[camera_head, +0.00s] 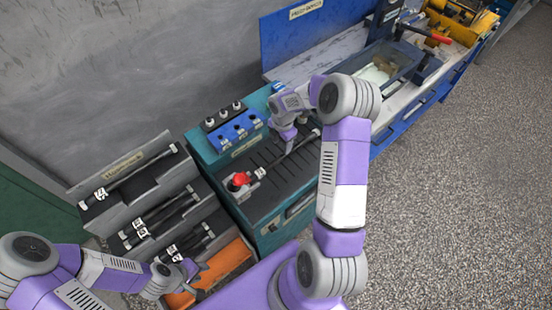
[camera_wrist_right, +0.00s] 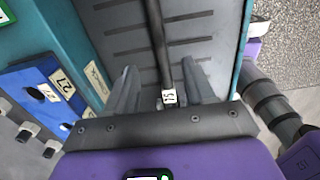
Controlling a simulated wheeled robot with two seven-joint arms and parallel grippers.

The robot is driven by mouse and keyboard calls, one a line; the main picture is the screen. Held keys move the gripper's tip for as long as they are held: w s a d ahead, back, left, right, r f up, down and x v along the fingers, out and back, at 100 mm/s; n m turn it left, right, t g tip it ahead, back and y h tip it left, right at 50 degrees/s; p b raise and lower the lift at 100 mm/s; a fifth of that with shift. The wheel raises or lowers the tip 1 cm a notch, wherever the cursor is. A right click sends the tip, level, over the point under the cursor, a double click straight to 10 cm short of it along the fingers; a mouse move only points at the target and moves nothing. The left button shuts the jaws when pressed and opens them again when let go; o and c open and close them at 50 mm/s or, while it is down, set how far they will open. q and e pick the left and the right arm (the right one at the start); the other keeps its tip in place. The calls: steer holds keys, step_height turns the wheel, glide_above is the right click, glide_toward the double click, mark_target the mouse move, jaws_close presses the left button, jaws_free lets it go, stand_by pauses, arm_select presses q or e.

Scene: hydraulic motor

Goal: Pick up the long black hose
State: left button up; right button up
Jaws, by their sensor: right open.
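A long black hose (camera_head: 295,148) with pale labelled fittings lies across the grooved tray top of the teal bench. My right gripper (camera_head: 288,137) is over it, pointing down. In the right wrist view the open fingers (camera_wrist_right: 158,72) stand on either side of the black hose (camera_wrist_right: 158,35), with a white tag near the palm. Whether a finger touches it cannot be told. Another long black hose (camera_head: 138,176) lies on the top step of the grey rack. My left gripper (camera_head: 196,270) is low at the left, by the orange bin; its finger gap is unclear.
Shorter hoses (camera_head: 160,215) lie on the grey rack's (camera_head: 165,150) lower steps. A red-topped fitting (camera_head: 240,179) sits at the bench's near end. A blue valve block (camera_head: 235,130) stands behind the tray. An orange bin (camera_head: 235,255) is below. Open floor (camera_head: 450,210) lies to the right.

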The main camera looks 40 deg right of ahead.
mark_target(283, 155)
steer(key=shift+w+f, duration=0.3)
steer(key=shift+f, duration=0.25)
steer(key=shift+w+f, duration=0.3)
steer(key=shift+f, duration=0.2)
steer(key=shift+s+f, duration=0.35)
steer(key=shift+f, duration=0.35)
steer(key=f, duration=0.3)
steer(key=d+f, duration=0.1)
steer(key=f, duration=0.1)
steer(key=shift+s+b, duration=0.2)
steer(key=shift+b, duration=0.1)
steer(key=shift+c, duration=0.3)
jaws_close()
